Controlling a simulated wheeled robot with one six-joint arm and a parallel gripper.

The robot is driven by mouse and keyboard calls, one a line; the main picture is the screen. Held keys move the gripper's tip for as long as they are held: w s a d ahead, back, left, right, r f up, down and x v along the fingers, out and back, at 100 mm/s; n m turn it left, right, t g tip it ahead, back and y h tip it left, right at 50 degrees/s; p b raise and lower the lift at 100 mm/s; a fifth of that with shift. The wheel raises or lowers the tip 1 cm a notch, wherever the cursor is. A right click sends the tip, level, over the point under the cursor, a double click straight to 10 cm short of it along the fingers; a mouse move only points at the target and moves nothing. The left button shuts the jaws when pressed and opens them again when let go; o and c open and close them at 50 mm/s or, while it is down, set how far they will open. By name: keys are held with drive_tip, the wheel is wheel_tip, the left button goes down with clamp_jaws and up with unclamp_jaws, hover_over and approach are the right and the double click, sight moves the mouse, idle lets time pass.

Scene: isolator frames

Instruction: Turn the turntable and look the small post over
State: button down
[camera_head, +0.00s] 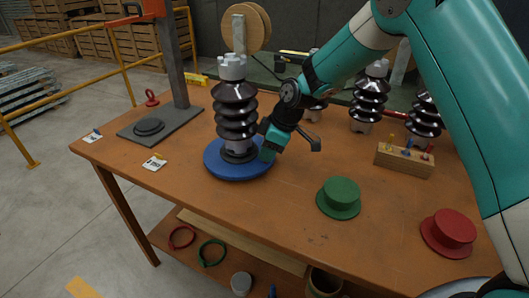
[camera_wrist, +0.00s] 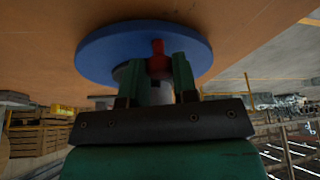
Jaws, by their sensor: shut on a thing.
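The blue turntable (camera_head: 218,168) lies near the table's left front edge. The post (camera_head: 236,110), dark, glossy and ribbed with a grey top and base, stands upright on it. My gripper (camera_head: 267,153) is low at the turntable's right side. In the wrist view the turntable (camera_wrist: 105,55) shows upside down, and my gripper (camera_wrist: 157,68) is shut on a small red knob (camera_wrist: 158,47) at its rim. The fingers hide part of the knob and most of the post's base in that view.
A green hat-shaped piece (camera_head: 340,194) and a red one (camera_head: 450,230) lie to the right. A wooden block (camera_head: 403,162) with pegs and several dark ribbed posts (camera_head: 369,97) stand behind. A grey stand plate (camera_head: 160,126) is left. Front-middle table is clear.

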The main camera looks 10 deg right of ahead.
drive_tip(key=shift+w+d+n, duration=0.2)
drive_tip(key=shift+w+n, duration=0.1)
drive_tip(key=shift+w+r, duration=0.1)
idle(0.4)
drive_tip(key=c, duration=0.9)
unclamp_jaws()
drive_tip(key=b+v, duration=0.1)
drive_tip(key=v, duration=1.6)
drive_tip(key=shift+w+d, duration=0.2)
drive_tip(key=shift+s+r, duration=0.1)
drive_tip(key=shift+r, duration=0.05)
